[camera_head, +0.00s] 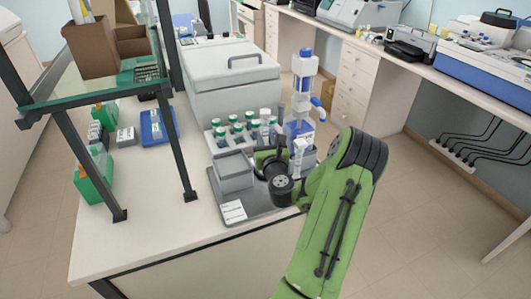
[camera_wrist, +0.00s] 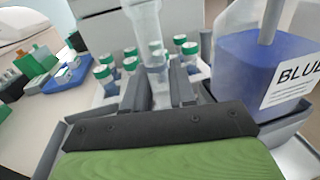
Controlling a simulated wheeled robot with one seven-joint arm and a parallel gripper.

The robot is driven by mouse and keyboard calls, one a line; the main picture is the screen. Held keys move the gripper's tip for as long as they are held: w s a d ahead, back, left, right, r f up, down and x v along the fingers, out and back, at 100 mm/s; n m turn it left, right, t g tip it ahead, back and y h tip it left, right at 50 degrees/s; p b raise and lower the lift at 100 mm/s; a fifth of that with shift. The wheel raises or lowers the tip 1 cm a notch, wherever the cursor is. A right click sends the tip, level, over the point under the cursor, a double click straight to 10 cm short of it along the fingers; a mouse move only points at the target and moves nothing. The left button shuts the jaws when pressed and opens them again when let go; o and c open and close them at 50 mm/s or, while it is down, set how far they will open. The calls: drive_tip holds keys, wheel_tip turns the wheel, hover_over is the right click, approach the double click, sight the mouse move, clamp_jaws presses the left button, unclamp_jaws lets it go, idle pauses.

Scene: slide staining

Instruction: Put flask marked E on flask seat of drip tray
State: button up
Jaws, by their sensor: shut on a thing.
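My gripper (camera_wrist: 158,84) is shut on a clear, empty-looking flask (camera_wrist: 147,24), held upright between the two fingers. No letter E can be read on it. The grey drip tray (camera_head: 252,209) lies on the bench under my gripper. Its flask seat is hidden by my arm or cannot be made out. I cannot tell whether the flask touches the tray.
A dispenser bottle of blue liquid (camera_wrist: 243,62), labelled "BLUE", stands close on the right. Several green-capped vials (camera_wrist: 103,73) stand behind the flask. A grey open box (camera_head: 234,183) and a white card (camera_head: 233,211) are at the tray's left and front. A glass shelf (camera_head: 100,82) is further left.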

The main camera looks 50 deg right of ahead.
drive_tip(key=shift+f+b, duration=0.9)
drive_tip(key=shift+f, duration=0.9)
drive_tip(key=o, duration=0.8)
